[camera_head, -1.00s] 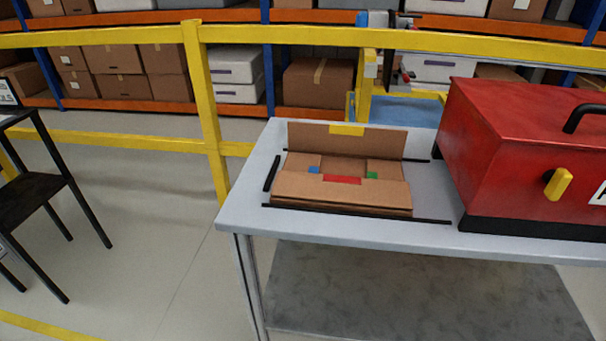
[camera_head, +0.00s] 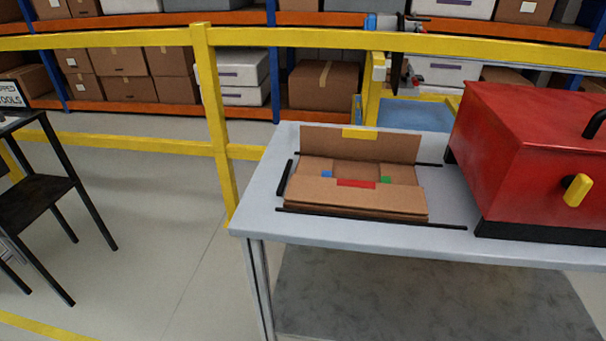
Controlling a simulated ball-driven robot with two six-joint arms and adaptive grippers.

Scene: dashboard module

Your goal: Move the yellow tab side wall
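A cardboard box (camera_head: 400,202) lies low and partly folded on a grey table. Its back side wall (camera_head: 400,148) stands upright and carries a yellow tab (camera_head: 360,133) at its top edge. A red tab (camera_head: 356,183) lies at the middle of the front flap. A blue tab (camera_head: 326,174) is on the left and a green tab (camera_head: 385,180) on the right. Neither of my grippers is in view.
Black strips (camera_head: 372,219) border the box on the table (camera_head: 258,205). A large red toolbox (camera_head: 490,160) with a yellow latch stands to its right. A yellow railing (camera_head: 213,120) runs behind the table.

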